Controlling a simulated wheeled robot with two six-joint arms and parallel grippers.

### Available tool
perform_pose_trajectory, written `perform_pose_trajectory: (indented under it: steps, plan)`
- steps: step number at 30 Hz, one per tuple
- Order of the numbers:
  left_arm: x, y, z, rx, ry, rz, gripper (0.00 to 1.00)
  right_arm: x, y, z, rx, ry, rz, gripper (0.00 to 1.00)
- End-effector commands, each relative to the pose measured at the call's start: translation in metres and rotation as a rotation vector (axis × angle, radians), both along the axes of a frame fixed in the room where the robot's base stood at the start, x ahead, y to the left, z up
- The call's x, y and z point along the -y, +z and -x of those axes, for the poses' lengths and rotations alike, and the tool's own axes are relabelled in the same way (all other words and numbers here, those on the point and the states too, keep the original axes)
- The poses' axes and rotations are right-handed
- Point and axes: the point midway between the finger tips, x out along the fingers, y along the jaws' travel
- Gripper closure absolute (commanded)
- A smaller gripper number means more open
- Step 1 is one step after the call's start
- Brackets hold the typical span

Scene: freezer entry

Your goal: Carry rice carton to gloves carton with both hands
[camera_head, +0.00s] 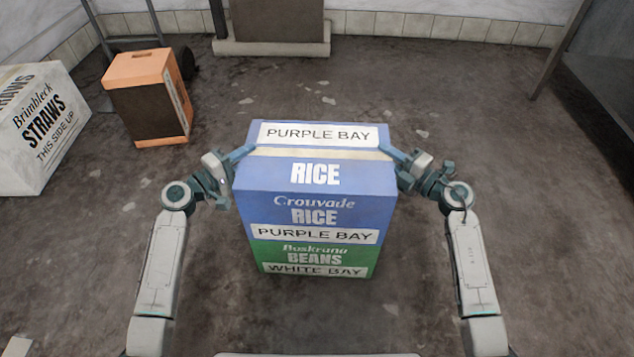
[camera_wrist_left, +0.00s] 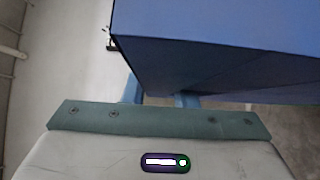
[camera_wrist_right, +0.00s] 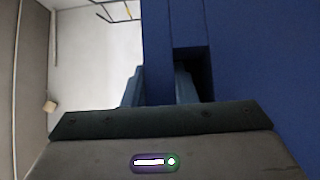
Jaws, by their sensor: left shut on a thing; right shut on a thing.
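The blue rice carton (camera_head: 315,208) is in the middle of the head view, with "RICE" and "PURPLE BAY" labels. It sits directly above a green beans carton (camera_head: 318,252); I cannot tell whether they touch. My left gripper (camera_head: 243,154) is shut on the rice carton's left side. My right gripper (camera_head: 396,156) is shut on its right side. In the left wrist view the carton (camera_wrist_left: 215,50) fills the upper right. In the right wrist view it (camera_wrist_right: 262,60) fills the right, with a finger by a dark slot. No carton labelled gloves shows.
A white straws carton (camera_head: 45,125) stands at the left. An orange-topped brown carton (camera_head: 145,105) stands on a hand truck or beside it (camera_head: 130,35). A grey block (camera_head: 270,47) stands at the back wall. A dark metal frame (camera_head: 590,85) is at the right. Floor right of the cartons is clear.

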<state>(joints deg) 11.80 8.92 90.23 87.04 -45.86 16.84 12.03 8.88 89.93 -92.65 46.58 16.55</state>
Motion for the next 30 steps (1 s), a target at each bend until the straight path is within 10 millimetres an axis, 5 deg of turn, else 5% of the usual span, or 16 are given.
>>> perform_pose_trajectory:
  steps: [19, 30]
  plan:
    - [0.000, 0.005, 0.000, 0.002, 0.000, 0.001, 1.00, 0.000, 0.004, 0.000, 0.003, -0.001, 0.000, 1.00]
    - [0.000, 0.027, -0.001, 0.004, 0.001, 0.001, 1.00, 0.001, 0.027, -0.001, 0.004, -0.001, 0.000, 1.00]
